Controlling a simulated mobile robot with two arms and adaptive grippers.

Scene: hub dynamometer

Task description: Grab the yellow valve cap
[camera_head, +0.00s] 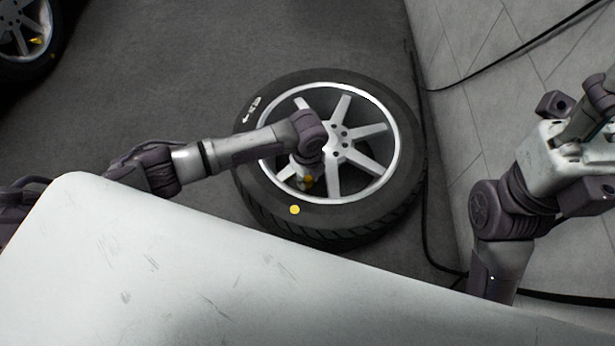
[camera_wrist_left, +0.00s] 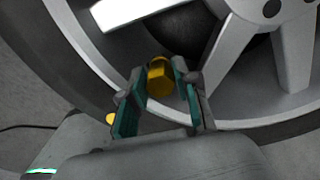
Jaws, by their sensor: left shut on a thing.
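The yellow valve cap (camera_wrist_left: 160,78) is a small faceted yellow piece in front of the wheel rim in the left wrist view. My left gripper (camera_wrist_left: 158,88) has its two teal-padded fingers on either side of it and is shut on it. My right arm is at the right, but no right fingertips can be made out.
The wheel lies on the dark grey floor (camera_head: 150,100), with a round yellow dot (camera_head: 294,210) on its tyre. Another wheel (camera_head: 50,52) with a yellow mark is at the upper left. Black cables (camera_head: 427,200) run along the pale tiled floor (camera_head: 480,50).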

